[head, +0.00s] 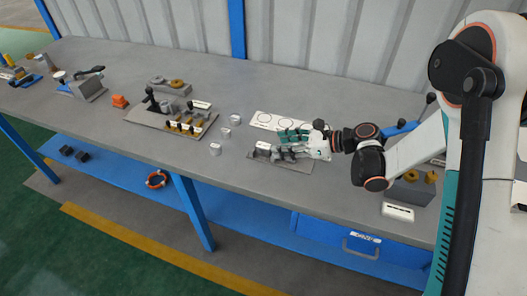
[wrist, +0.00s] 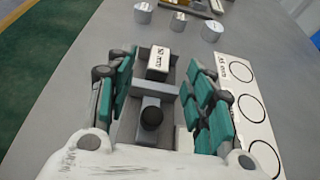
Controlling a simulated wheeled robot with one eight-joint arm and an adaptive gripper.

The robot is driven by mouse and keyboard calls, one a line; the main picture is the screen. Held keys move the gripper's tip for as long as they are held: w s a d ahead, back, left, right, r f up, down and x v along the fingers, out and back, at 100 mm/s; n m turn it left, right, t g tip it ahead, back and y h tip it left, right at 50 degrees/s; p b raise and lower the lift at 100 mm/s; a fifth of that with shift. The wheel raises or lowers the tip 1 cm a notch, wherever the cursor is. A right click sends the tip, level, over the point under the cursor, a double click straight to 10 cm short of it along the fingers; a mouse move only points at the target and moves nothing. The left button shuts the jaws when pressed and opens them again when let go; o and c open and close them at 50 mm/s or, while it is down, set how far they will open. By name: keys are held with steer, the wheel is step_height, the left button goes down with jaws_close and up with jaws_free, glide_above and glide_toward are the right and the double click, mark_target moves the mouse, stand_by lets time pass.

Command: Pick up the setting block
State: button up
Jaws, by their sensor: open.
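A small block with a white labelled top, which looks like the setting block (wrist: 159,62), sits in a grey fixture (wrist: 127,130) in the wrist view. The label is too small to read surely. It also shows small in the head view (head: 263,146), by the fingertips. My gripper (wrist: 153,78) is open, with its teal-padded fingers on both sides of the fixture and block. A gap shows between the block and each finger. In the head view my gripper (head: 284,146) is low over the fixture's plate. Whether the fingers touch the fixture cannot be told.
A black ball knob (wrist: 151,117) stands on the fixture between the fingers. A white card with circles (wrist: 247,103) lies close to the right fingers. Several grey cylinders (wrist: 212,31) stand beyond. A board with brass parts (head: 180,122) is further left. Bare bench lies in front.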

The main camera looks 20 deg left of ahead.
mark_target(262, 145)
steer(key=shift+b+x, duration=0.85)
steer(key=shift+x, duration=2.7)
steer(key=shift+r, duration=0.1)
jaws_close()
